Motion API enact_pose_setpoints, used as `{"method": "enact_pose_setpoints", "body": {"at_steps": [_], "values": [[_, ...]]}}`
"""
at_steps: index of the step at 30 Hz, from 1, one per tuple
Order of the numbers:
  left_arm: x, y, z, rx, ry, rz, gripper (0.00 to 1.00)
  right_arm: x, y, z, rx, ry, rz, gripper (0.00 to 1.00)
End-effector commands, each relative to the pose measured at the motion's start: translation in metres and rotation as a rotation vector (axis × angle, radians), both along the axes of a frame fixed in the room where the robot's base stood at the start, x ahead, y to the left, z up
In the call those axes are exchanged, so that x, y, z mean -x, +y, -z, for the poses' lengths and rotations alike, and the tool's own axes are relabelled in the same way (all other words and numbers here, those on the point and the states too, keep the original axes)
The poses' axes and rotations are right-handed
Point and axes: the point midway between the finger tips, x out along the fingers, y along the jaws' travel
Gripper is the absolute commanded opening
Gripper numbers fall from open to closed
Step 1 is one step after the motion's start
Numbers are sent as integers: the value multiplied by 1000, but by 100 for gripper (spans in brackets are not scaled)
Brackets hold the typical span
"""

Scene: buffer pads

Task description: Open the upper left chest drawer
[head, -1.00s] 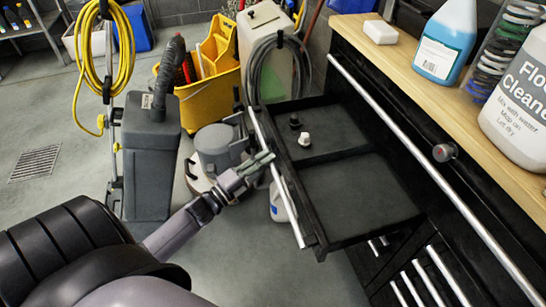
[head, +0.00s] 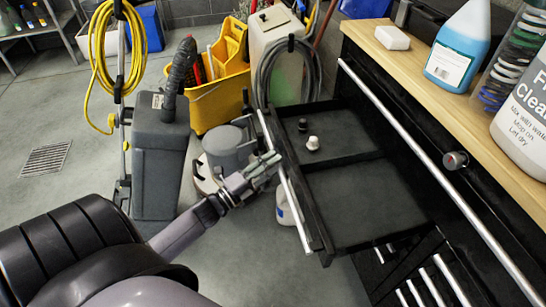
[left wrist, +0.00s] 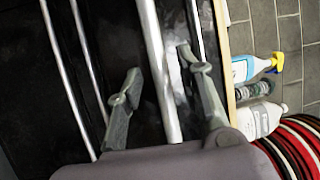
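The upper left chest drawer (head: 366,205) stands pulled out from the black chest in the head view. Its inside shows, with two small knob-like pieces in the rear section. Its long silver handle (head: 294,209) runs along its front edge. My left gripper (head: 272,164) is at this handle, near its middle. In the left wrist view the fingers of my left gripper (left wrist: 158,62) are spread, one on each side of the silver handle bar (left wrist: 160,90), with gaps visible. My right gripper is in neither view.
The wooden chest top (head: 420,62) carries a white block (head: 392,38), a blue spray-type bottle (head: 458,45) and a large cleaner jug (head: 525,125). A grey floor machine (head: 228,150) and a yellow bucket (head: 218,105) stand beyond the drawer.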

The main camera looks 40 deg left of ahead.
Motion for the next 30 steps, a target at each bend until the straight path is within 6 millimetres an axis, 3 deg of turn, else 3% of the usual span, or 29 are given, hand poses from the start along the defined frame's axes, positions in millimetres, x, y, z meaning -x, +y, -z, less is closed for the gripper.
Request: {"method": "enact_pose_setpoints", "body": {"at_steps": [18,30], "values": [[103,27,21,1,4,-1,34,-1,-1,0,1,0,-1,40],[112,30,22,1,1,-1,34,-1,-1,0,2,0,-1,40]]}}
